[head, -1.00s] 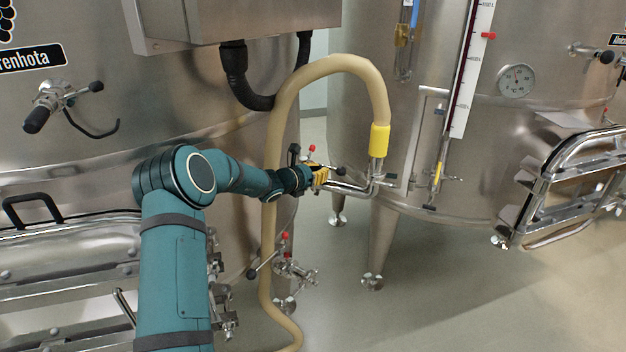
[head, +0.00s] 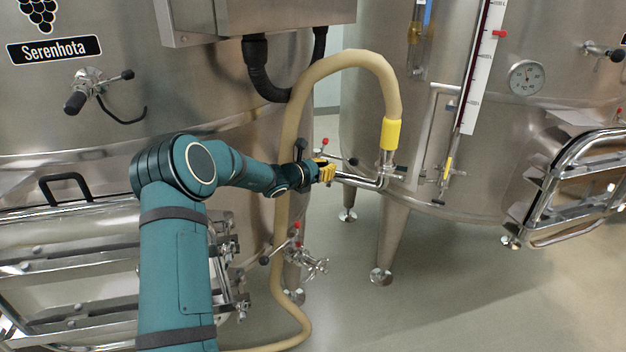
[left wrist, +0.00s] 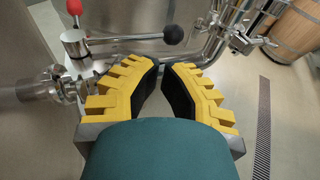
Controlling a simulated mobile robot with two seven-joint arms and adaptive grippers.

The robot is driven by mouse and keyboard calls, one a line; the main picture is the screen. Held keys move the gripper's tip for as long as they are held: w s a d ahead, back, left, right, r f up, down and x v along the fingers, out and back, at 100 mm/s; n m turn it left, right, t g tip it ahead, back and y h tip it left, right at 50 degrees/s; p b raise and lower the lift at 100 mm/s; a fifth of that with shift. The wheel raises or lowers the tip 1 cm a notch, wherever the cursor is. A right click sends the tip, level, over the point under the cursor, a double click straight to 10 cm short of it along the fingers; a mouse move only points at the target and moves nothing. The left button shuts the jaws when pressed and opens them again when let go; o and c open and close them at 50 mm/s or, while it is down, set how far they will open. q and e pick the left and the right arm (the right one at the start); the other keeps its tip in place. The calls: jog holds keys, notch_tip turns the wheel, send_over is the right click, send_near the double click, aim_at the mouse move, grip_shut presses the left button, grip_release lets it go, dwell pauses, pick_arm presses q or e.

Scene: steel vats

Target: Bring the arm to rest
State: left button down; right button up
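My left gripper (head: 328,172) has yellow fingers and reaches out between the two steel vats, in front of the tan hose. In the left wrist view its fingertips (left wrist: 160,66) converge to a narrow gap with nothing between them. A valve lever with a black knob (left wrist: 173,34) lies just beyond the tips, apart from them as far as I can see. A red-knobbed handle (left wrist: 75,8) stands to the left. My right gripper is not in view.
The left vat (head: 200,90) and right vat (head: 470,170) flank the arm. A tan hose (head: 290,130) arches over to a yellow collar (head: 392,134). A steel pipe (head: 355,181) lies close to the gripper. Floor (head: 440,285) is free at lower right.

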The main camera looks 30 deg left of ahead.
pick_arm(q)
jog(key=d+v, duration=0.1)
jog(key=v, duration=0.6)
jog(key=shift+s+d, duration=0.35)
jog(key=shift+d, duration=0.4)
jog(key=shift+f, duration=0.1)
jog(key=s+d+f+m+g+h, duration=0.1)
jog(key=s+d+f+m+g, duration=0.45)
jog(key=d+f, duration=0.4)
jog(key=s+d+f+m+g+h, duration=0.1)
jog(key=s+d+f+m+g, duration=0.45)
jog(key=d+f, duration=0.45)
jog(key=s+d+f+m+g+y, duration=0.1)
jog(key=s+d+f+m, duration=0.4)
jog(key=s+m, duration=0.4)
jog(key=s+d+f+m+g, duration=0.1)
jog(key=s+d+f+m, duration=0.4)
jog(key=s+d+m, duration=0.2)
jog(key=s+m, duration=0.2)
jog(key=m, duration=0.2)
jog(key=shift+d+f+m+g+y, duration=0.15)
jog(key=shift+d+m+g+y, duration=0.15)
jog(key=shift+d+g+y, duration=0.1)
